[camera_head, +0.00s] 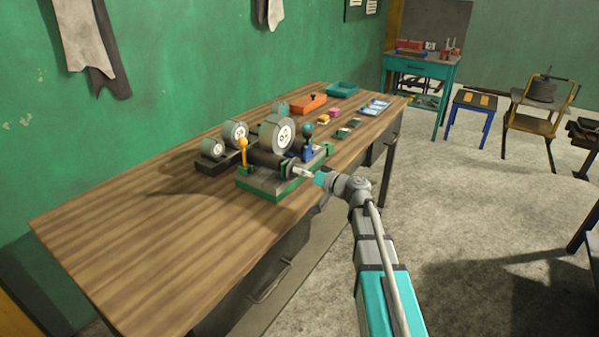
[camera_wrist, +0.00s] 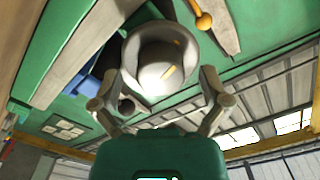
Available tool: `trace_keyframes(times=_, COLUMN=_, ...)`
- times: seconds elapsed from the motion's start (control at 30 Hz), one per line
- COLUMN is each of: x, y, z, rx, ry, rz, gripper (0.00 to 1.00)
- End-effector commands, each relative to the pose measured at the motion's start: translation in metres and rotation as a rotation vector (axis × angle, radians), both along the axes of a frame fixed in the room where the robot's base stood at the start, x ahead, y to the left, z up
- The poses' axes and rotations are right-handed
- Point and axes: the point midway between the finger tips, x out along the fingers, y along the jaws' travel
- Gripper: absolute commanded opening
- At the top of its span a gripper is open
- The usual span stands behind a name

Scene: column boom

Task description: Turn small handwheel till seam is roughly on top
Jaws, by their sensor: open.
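The small handwheel (camera_wrist: 146,52) is a pale grey round knob filling the upper middle of the wrist view. In the head view my gripper (camera_head: 317,178) is at the front end of the green-based machine (camera_head: 262,185), level with the wheel's end, and mostly hides the wheel. The seam cannot be made out there.
A yellow-knobbed lever (camera_head: 243,145) and a blue lever (camera_head: 307,143) stand on the machine close to the wheel. Labelled grey rollers (camera_head: 277,133) stand behind. An orange box (camera_head: 309,103) and teal tray (camera_head: 342,89) lie farther back. The wooden table (camera_head: 120,245) is clear at front left.

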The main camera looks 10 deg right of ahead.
Motion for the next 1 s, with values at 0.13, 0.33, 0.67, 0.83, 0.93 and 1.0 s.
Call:
trace_keyframes(times=0.13, x=-0.012, y=-0.012, z=0.0, rx=0.0, ry=0.0, rz=-0.002, gripper=0.96)
trace_keyframes(times=0.33, x=-0.032, y=-0.034, z=0.0, rx=0.0, ry=0.0, rz=-0.003, gripper=0.96)
trace_keyframes(times=0.67, x=-0.061, y=-0.069, z=0.0, rx=0.0, ry=0.0, rz=-0.002, gripper=0.96)
trace_keyframes(times=0.83, x=-0.07, y=-0.079, z=0.0, rx=0.0, ry=0.0, rz=-0.001, gripper=0.96)
trace_keyframes(times=0.93, x=-0.072, y=-0.082, z=0.0, rx=0.001, ry=-0.001, rz=-0.001, gripper=0.96)
trace_keyframes(times=1.0, x=-0.073, y=-0.083, z=0.0, rx=0.0, ry=0.0, rz=0.0, gripper=0.96)
